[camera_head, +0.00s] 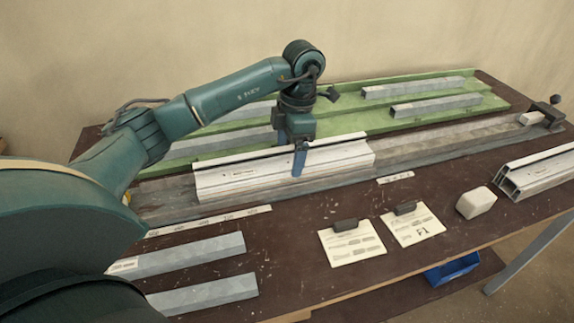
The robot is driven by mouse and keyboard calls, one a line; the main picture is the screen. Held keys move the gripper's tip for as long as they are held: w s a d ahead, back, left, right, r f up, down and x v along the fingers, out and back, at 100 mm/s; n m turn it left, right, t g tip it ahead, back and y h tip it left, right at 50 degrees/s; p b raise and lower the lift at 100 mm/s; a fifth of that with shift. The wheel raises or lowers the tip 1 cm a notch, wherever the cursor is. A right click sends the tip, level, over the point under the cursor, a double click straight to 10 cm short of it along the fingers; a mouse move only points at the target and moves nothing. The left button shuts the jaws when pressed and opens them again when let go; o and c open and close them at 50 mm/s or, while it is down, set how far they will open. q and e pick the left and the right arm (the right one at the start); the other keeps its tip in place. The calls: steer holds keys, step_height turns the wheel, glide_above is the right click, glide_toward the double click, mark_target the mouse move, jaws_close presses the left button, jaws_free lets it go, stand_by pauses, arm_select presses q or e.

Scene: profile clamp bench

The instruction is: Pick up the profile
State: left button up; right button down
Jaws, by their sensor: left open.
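A long white profile (240,178) lies along the middle of the bench in a grey channel (420,148). My left gripper (299,160) is over this profile, right of its middle, pointing down. One blue finger shows in front of the profile's near face. The other finger is hidden, so I cannot tell whether it is behind the profile. The gripper is open. A second pale profile (540,172), with hollow chambers at its end, lies at the right edge of the bench, apart from the gripper. My right gripper is not in view.
A green rack (350,122) with several grey bars runs behind the channel. A clamp with a black knob (553,101) stands at the channel's right end. Grey bars (190,256), two clipboards (350,243) and a white block (476,203) lie in front. A blue bin (452,268) is below.

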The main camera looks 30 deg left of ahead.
mark_target(288, 165)
arm_select(q)
steer(key=shift+s+a+f, duration=0.1)
steer(key=shift+f, duration=1.15)
steer(key=shift+c, duration=0.6)
steer(key=c, duration=1.3)
steer(key=shift+r, duration=0.1)
